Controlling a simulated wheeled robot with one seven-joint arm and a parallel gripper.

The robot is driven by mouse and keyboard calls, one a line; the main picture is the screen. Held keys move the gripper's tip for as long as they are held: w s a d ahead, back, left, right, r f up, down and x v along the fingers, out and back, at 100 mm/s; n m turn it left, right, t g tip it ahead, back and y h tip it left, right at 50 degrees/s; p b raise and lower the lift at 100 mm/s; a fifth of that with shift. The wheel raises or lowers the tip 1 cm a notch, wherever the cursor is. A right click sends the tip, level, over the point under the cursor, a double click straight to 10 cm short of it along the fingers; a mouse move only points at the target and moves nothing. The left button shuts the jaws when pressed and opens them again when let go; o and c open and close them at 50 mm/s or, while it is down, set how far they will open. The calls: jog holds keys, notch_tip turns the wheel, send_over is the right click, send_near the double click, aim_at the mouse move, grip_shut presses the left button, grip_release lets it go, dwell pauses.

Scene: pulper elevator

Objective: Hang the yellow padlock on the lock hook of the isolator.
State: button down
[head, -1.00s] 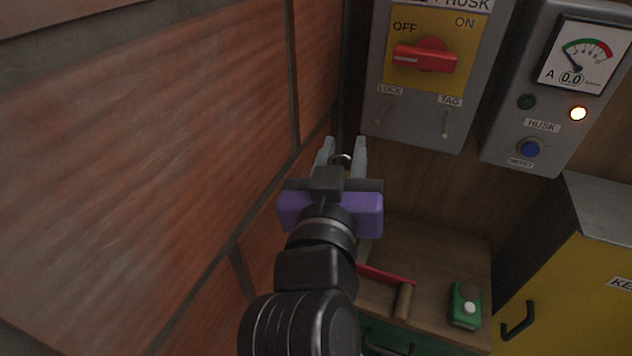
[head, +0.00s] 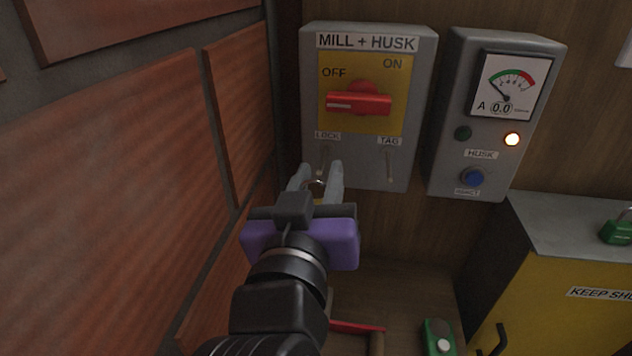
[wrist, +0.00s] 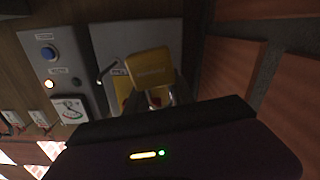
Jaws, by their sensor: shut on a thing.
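The isolator (head: 422,98) is a grey box with a yellow plate, labelled MILL + HUSK, and its red handle (head: 358,103) is turned to the OFF side. The lock hook (head: 325,158) is the small pin under the LOCK label, just above my fingertips in the head view. My gripper (head: 318,184) is shut on the yellow padlock (wrist: 150,70), which shows large in the wrist view in front of the isolator. In the head view the padlock is mostly hidden by my gripper, with only its shackle showing between the fingers. I cannot tell whether the shackle touches the hook.
A tag hook (head: 389,165) sits right of the lock hook. A grey meter box (head: 440,150) with a lit lamp is to the right. A brick wall (head: 120,150) runs close on the left. A yellow cabinet (head: 540,265) with a green padlock (head: 618,232) on top stands lower right.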

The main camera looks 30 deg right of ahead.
aim_at(329, 150)
jog(key=shift+f+x, duration=0.2)
jog(key=shift+x, duration=2.3)
jog(key=shift+w+d+f+b, duration=0.4)
jog(key=shift+w+f, duration=0.1)
jog(key=shift+w, duration=0.1)
jog(key=c, duration=1)
grip_release()
jog(key=b+v, duration=0.1)
jog(key=v, duration=0.7)
jog(key=shift+b, duration=0.4)
